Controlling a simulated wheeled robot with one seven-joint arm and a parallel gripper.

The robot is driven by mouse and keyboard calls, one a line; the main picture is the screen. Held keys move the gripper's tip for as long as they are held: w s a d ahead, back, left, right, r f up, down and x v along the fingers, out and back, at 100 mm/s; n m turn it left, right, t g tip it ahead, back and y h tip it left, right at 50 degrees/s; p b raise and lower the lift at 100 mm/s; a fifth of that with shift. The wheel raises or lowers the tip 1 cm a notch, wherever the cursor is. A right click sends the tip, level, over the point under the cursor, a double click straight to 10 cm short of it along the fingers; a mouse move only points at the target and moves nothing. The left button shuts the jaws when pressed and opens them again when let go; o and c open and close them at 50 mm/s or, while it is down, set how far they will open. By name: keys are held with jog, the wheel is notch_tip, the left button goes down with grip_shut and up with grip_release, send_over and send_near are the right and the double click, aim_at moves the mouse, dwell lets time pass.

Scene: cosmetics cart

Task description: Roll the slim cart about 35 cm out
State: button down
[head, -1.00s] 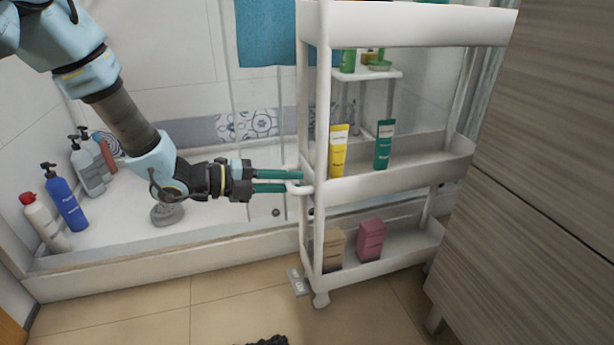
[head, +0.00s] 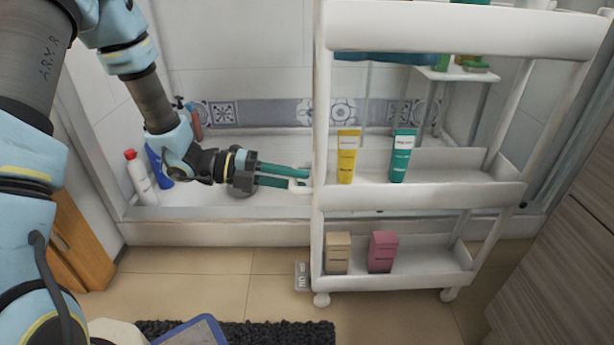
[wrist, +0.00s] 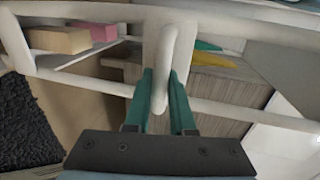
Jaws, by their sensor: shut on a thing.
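The slim cart (head: 420,192) is white with several shelves and stands upright on casters on the tiled floor. Its handle (wrist: 170,65) is a white loop on the left end, at middle-shelf height. My gripper (head: 305,180) reaches in from the left, and its green fingers are shut on the handle; in the wrist view the fingers (wrist: 165,100) lie on both sides of it. A yellow tube (head: 347,157) and a green tube (head: 402,156) stand on the middle shelf. A tan box (head: 338,253) and a pink box (head: 382,252) stand on the bottom shelf.
A wood-grain cabinet (head: 560,265) stands at the right. A dark rug (head: 270,333) lies in front. Bottles (head: 142,178) stand at the left.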

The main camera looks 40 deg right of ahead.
jog(key=shift+w+a+r, duration=0.15)
jog(key=shift+w+r, duration=0.05)
dwell(0.3)
jog(key=c, duration=0.8)
grip_release()
jog(key=shift+f, duration=0.1)
jog(key=shift+o, duration=0.2)
jog(key=shift+a, duration=0.15)
jog(key=p+v, duration=0.3)
jog(key=v, duration=0.7)
jog(key=shift+w+a, duration=0.15)
jog(key=shift+a, duration=0.1)
